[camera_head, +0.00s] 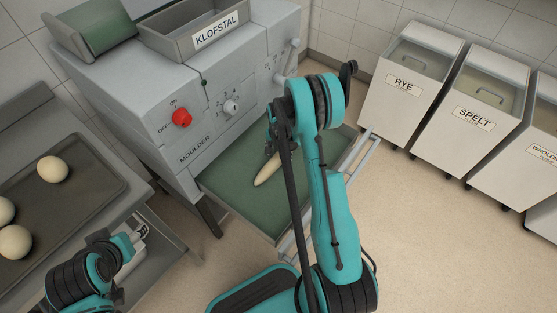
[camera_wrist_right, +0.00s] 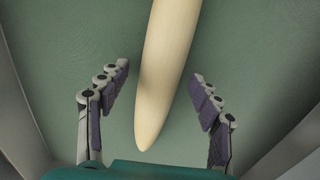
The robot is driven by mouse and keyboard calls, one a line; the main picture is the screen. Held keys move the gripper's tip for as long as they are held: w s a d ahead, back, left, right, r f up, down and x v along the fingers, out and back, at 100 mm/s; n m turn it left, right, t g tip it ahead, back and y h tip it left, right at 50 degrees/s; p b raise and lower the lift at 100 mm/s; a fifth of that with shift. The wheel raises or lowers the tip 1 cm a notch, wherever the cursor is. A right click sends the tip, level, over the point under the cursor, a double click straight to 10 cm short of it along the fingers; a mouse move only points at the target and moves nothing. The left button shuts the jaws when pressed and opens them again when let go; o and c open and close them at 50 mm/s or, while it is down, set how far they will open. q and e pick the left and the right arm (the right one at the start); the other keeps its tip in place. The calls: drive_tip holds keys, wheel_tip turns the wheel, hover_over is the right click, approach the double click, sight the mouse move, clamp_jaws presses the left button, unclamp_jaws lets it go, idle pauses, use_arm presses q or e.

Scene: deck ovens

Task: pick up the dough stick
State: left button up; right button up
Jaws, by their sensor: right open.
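The dough stick (camera_head: 267,169) is pale and tapered and lies on the green bed of the moulder's outfeed tray (camera_head: 225,190). My right arm hides part of it in the head view. In the right wrist view the dough stick (camera_wrist_right: 164,75) runs from the top edge down between the fingers. My right gripper (camera_wrist_right: 163,90) is open, with one finger on each side of the stick and a gap on both sides. My left gripper (camera_head: 135,238) is at the lower left, beside the metal table; its jaws are too small to judge.
The grey moulder (camera_head: 190,95) with a red knob stands behind the tray. At left, a dark tray (camera_head: 75,205) on a table holds round dough balls (camera_head: 53,169). Flour bins (camera_head: 405,105) line the right wall. The floor between is clear.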

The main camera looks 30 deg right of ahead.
drive_tip(key=shift+f, duration=0.25)
idle(0.3)
drive_tip(key=c, duration=1.4)
